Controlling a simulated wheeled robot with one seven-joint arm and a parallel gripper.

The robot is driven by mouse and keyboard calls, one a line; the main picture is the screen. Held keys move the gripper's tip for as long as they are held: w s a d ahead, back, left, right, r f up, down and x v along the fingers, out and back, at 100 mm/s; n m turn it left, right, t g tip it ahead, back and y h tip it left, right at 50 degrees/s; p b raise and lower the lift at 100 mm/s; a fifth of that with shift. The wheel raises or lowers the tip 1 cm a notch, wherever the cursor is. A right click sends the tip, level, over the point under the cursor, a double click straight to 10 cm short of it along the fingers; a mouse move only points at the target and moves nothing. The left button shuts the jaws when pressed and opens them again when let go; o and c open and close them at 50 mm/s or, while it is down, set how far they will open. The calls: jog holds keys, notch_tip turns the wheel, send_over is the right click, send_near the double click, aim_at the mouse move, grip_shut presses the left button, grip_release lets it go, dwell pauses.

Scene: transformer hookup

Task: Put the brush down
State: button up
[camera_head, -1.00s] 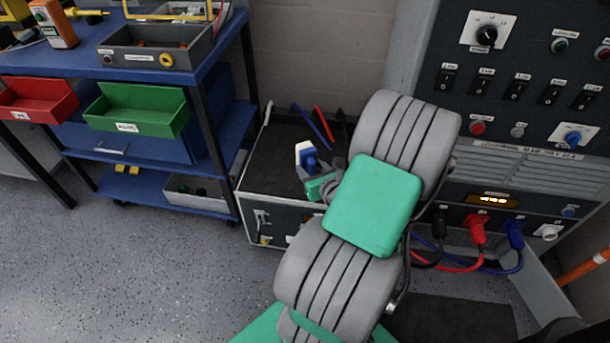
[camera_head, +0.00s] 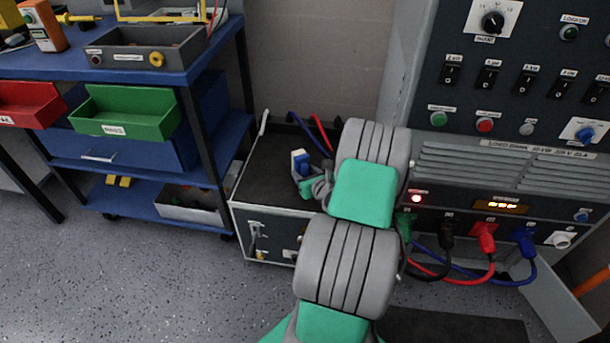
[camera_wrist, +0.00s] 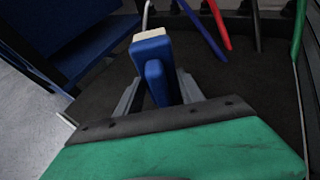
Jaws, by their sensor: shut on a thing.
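The brush (camera_wrist: 154,54) has a blue body with a pale whitish end. My gripper (camera_wrist: 156,88) is shut on it, with a finger on each side of the blue part. In the head view the brush (camera_head: 299,162) shows upright at the end of my gripper (camera_head: 306,180), over the dark top of a low box (camera_head: 275,165). The wrist view shows the brush over the same dark surface. I cannot tell whether the brush touches it. My arm hides the right part of the box.
Blue and red cables (camera_head: 318,132) lie at the back of the box top. A blue shelf cart (camera_head: 190,120) with a green bin (camera_head: 128,112) stands left. A control panel (camera_head: 500,130) with plugged cables stands right. The front left of the box top looks clear.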

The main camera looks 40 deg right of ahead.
jog(key=o, duration=1.5)
jog(key=shift+f, duration=0.1)
jog(key=shift+c, duration=0.2)
jog(key=shift+s+r, duration=0.15)
jog(key=shift+r, duration=0.15)
jog(key=p+v, duration=0.3)
jog(key=v, duration=0.8)
jog(key=w+a+r+n+g+y, duration=0.2)
jog(key=w+a+n+g+y, duration=0.1)
jog(key=a+n, duration=0.85)
jog(key=w+a+r+n+g+y, duration=0.2)
jog(key=a+r+n+g+y, duration=0.15)
jog(key=a+n, duration=0.8)
jog(key=s+a+r+n+g+h, duration=0.1)
jog(key=s+a+r+n+g, duration=0.1)
jog(key=s+a+n, duration=0.3)
jog(key=s+a+r+n+g+h, duration=0.1)
jog(key=s+a+r+n, duration=0.4)
jog(key=n, duration=0.6)
jog(key=shift+s+r+n+g, duration=0.25)
jog(key=shift+s+n+g, duration=0.25)
jog(key=shift+s, duration=0.3)
